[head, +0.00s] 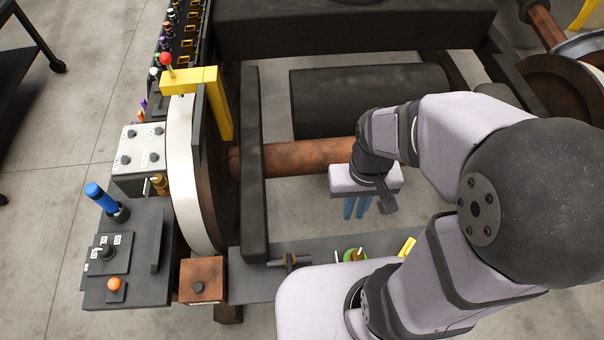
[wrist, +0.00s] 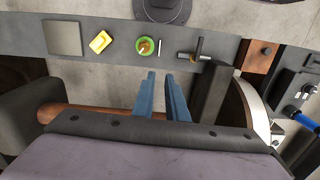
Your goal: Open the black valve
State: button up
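A dark valve with a bar-like handle (head: 290,261) sits on the grey plate in the head view. It looks like the black valve; its fine markings are too small to read. In the wrist view the same valve (wrist: 198,50) shows as a dark cross shape on the plate, up and right of my fingertips. My gripper (head: 356,214) has blue fingers pointing down. In the wrist view its fingers (wrist: 160,75) are apart with nothing between them. It is clear of the valve, which lies below and left of it in the head view.
A green round part (wrist: 146,46) and a yellow block (wrist: 100,42) share the grey plate (wrist: 220,50). A rusty box (head: 202,280) stands beside the valve. A dark beam (head: 251,160), brown axle (head: 300,157) and white-rimmed wheel (head: 182,180) are close by.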

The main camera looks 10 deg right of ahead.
jog(key=s+f+m+g+y+b, duration=0.1)
jog(key=f+m+b, duration=0.1)
jog(key=f, duration=0.2)
jog(key=s+d+f+m+g+y+b, duration=0.1)
jog(key=f+m+y, duration=0.1)
jog(key=f+m, duration=0.1)
jog(key=s+d+f+m+g+y+b, duration=0.1)
jog(key=f+m+b, duration=0.1)
jog(key=f, duration=0.3)
jog(key=shift+s+d+f+b, duration=0.1)
jog(key=shift+d+f+b, duration=0.05)
jog(key=shift+f+b, duration=0.2)
grip_shut()
notch_tip(320, 180, down, 14)
jog(key=s+m+t+y+b, duration=0.1)
jog(key=m+t+y+b, duration=0.2)
jog(key=m+y+b, duration=0.3)
jog(key=shift+a+r+m+y, duration=0.25)
jog(key=shift+m+y, duration=0.65)
jog(key=shift+m, duration=1.4)
jog(key=p+x, duration=0.1)
jog(key=x, duration=0.3)
jog(key=p+x, duration=0.1)
jog(key=x, duration=0.3)
jog(key=r+p+x, duration=0.1)
jog(key=x, duration=0.3)
jog(key=shift+a, duration=0.3)
jog(key=shift+w+a+p, duration=0.15)
jog(key=shift+a+p, duration=0.15)
jog(key=shift+a, duration=0.55)
